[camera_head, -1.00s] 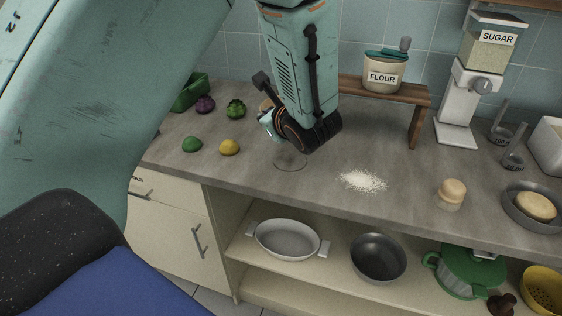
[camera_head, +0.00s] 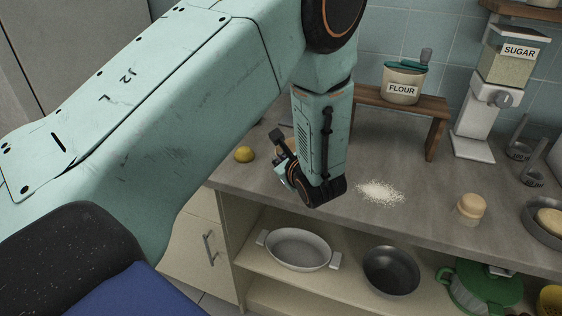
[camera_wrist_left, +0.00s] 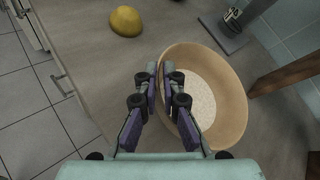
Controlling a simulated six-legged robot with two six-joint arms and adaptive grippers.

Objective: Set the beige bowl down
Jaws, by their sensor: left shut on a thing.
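The beige bowl (camera_wrist_left: 233,97) shows in the left wrist view, right of centre, with pale, grainy contents inside. My left gripper (camera_wrist_left: 160,75) is shut on the bowl's near-left rim, one finger reaching inside. In the head view my left gripper (camera_head: 284,172) is low over the counter's front part, left of the white powder pile. Most of the bowl is hidden there behind my arm, with only a small beige piece (camera_head: 288,144) showing. I cannot tell whether the bowl touches the counter. My right gripper is not in view.
A yellow lemon (camera_head: 244,154) lies left of the gripper. White powder (camera_head: 380,192) is spilled to its right. A wooden riser (camera_head: 437,136) with a flour jar (camera_head: 402,83) stands behind. A wooden-topped shaker (camera_head: 471,208) stands farther right. The counter's front edge is close.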

